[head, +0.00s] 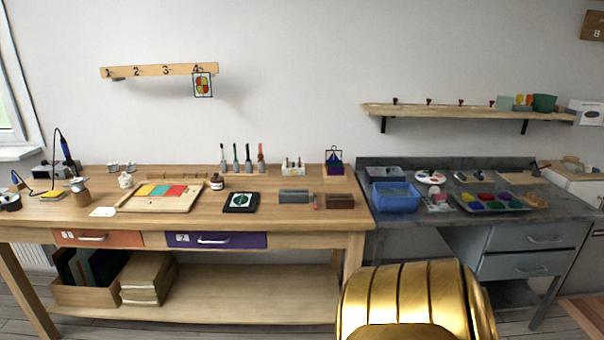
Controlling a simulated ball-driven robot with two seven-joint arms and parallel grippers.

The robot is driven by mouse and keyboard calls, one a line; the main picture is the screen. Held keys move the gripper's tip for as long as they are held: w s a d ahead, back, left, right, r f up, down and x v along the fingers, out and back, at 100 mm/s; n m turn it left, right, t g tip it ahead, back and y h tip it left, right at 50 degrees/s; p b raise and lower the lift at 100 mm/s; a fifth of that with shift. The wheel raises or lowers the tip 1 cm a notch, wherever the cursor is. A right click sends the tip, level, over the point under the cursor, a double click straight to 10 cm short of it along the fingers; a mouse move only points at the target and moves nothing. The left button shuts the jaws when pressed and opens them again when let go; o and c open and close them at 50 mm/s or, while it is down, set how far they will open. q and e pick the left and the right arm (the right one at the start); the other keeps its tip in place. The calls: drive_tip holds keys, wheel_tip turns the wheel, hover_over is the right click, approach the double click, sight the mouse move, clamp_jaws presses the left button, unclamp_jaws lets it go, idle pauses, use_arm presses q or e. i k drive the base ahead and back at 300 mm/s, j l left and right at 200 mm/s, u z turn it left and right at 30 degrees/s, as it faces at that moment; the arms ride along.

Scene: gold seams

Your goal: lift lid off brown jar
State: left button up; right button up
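A small dark brown jar (217,182) with a dark top and a pale label stands upright on the wooden workbench (270,204), behind the right end of a wooden board. Its top looks closed, but it is too small to tell how the lid sits. A second brownish container (80,194) with a darker top stands at the left of the bench. Neither of my grippers shows in the head view.
The board (178,204) with coloured pieces lies in front of the jar. A dark square tile (241,202) lies at its right, with several upright tools (248,163) behind. A white jar (125,181) stands farther left. A grey bench (400,225) with a blue bin (394,198) adjoins on the right.

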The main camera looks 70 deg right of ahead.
sight(216, 177)
drive_tip(key=z, duration=1.7)
drive_tip(key=i+l+z, duration=0.1)
drive_tip(key=i, duration=0.35)
